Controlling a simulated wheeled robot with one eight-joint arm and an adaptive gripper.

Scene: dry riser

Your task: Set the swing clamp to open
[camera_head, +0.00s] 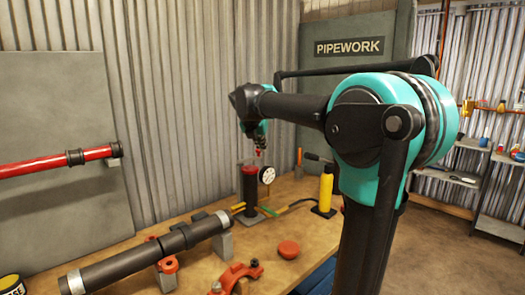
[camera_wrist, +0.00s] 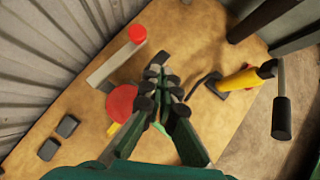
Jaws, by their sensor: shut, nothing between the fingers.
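No part is labelled as the swing clamp, so I cannot tell for sure which it is. A grey bar with a red cap (camera_wrist: 137,34) slants across the upper left of the wrist view, with a red disc (camera_wrist: 121,103) near its lower end. In the head view, a black and red upright cylinder (camera_head: 250,188) stands on the bench below my gripper (camera_head: 259,143), with a small red piece (camera_head: 258,152) just under the fingers. In the wrist view my gripper (camera_wrist: 162,84) is shut and empty, right of the red disc. Its fingers hide part of the bench.
A round gauge (camera_head: 267,175) sits beside the cylinder. A yellow bottle-shaped tool (camera_head: 325,190) stands to the right. A dark pipe (camera_head: 150,255) on supports, a red pipe clamp (camera_head: 236,276) and a red cap (camera_head: 289,249) occupy the near bench. A corrugated wall is behind.

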